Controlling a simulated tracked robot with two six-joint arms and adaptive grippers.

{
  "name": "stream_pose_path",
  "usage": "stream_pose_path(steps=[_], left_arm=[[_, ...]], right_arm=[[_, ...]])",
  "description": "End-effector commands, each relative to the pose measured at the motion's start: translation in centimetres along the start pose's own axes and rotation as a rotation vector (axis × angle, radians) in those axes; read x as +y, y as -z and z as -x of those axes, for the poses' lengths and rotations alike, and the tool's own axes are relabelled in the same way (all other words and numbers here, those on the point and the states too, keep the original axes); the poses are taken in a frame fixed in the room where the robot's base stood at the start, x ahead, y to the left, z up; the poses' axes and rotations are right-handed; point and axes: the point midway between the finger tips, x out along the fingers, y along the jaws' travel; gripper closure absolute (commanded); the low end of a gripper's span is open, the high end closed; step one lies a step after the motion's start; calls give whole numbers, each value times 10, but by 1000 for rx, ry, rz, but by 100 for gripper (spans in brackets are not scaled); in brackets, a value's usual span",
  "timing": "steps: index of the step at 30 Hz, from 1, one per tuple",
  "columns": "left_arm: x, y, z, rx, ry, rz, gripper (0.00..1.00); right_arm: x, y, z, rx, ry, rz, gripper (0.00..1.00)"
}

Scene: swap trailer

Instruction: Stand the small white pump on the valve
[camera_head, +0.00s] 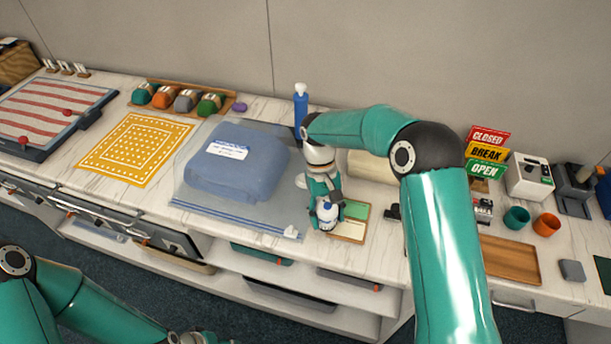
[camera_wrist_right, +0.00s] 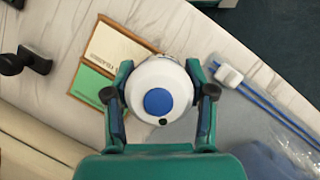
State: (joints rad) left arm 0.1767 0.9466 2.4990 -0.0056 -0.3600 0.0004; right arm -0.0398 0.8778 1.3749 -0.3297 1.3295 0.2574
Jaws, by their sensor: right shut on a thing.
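The small white pump (camera_head: 327,214) has a blue round top. My right gripper (camera_head: 326,204) is shut on it above the counter, beside the clear bag. In the right wrist view the pump (camera_wrist_right: 160,100) sits between the two fingers of the gripper (camera_wrist_right: 160,92), blue disc facing the camera. A white round piece (camera_head: 300,181), seemingly the valve, shows on the bag's right part in the head view, partly hidden by my right gripper. My left gripper (camera_head: 190,338) is cut off at the bottom edge; its jaws cannot be made out.
The clear bag (camera_head: 262,213) holds folded blue cloth (camera_head: 240,165); a white slider (camera_head: 291,232) sits at its blue zip. A green and cream card board (camera_head: 352,222) lies under and beside the pump.

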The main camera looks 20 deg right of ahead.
Motion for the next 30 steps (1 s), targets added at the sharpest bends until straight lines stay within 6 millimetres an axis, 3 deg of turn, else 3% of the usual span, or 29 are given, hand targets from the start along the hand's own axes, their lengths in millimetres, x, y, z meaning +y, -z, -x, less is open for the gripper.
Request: stream_pose_path(steps=[3, 8, 13, 21, 30], left_arm=[[0, 0, 0, 0, 0, 0, 48], [-1, 0, -2, 0, 0, 0, 48], [-3, 0, -7, 0, 0, 0, 48], [-7, 0, -19, 0, 0, 0, 48], [-11, 0, -31, 0, 0, 0, 48]], right_arm=[[1, 1, 1, 1, -1, 2, 90], [1, 8, 7, 5, -31, 72, 90], [1, 29, 29, 11, -132, 316, 90], [2, 66, 97, 19, -400, 950, 90], [4, 85, 180, 29, -696, 1658, 90]])
